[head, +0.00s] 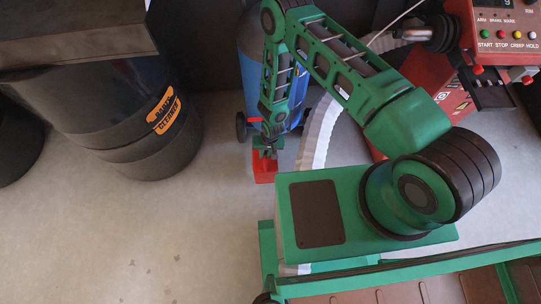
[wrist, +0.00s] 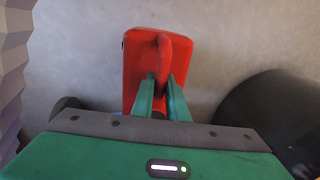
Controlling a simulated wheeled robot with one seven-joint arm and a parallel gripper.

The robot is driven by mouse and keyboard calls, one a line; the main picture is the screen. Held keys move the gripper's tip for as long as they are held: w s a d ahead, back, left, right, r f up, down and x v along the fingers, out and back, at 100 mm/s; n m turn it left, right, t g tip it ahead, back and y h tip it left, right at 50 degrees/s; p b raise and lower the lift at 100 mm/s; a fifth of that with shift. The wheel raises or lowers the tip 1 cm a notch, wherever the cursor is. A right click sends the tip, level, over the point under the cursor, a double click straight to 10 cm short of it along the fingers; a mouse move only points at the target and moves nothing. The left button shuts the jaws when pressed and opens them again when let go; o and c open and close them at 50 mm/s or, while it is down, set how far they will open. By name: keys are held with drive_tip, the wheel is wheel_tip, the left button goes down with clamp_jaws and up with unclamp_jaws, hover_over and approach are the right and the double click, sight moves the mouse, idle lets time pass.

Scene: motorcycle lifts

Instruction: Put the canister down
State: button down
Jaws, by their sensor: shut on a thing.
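The canister is red with a raised handle. In the wrist view the canister (wrist: 138,62) is just ahead of my gripper (wrist: 163,82), whose two green fingers are shut on its handle. In the head view the red canister (head: 264,168) shows below my gripper (head: 265,148), close over the grey floor. I cannot tell whether its underside touches the floor.
A large dark drum (head: 165,140) with an orange label stands to the left. A blue cylinder (head: 258,75) on wheels is behind my arm. A pale ribbed hose (head: 318,135) runs to the right of the canister. A red control cabinet (head: 430,80) stands at the right. Floor at lower left is clear.

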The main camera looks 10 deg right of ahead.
drive_tip(key=shift+w+d+f, duration=0.65)
drive_tip(key=shift+f, duration=1.95)
drive_tip(key=c, duration=1.7)
unclamp_jaws()
drive_tip(key=shift+f, duration=0.1)
drive_tip(key=shift+c, duration=0.2)
wheel_tip(320, 180, up, 12)
drive_tip(key=d, duration=0.1)
drive_tip(key=shift+d, duration=0.35)
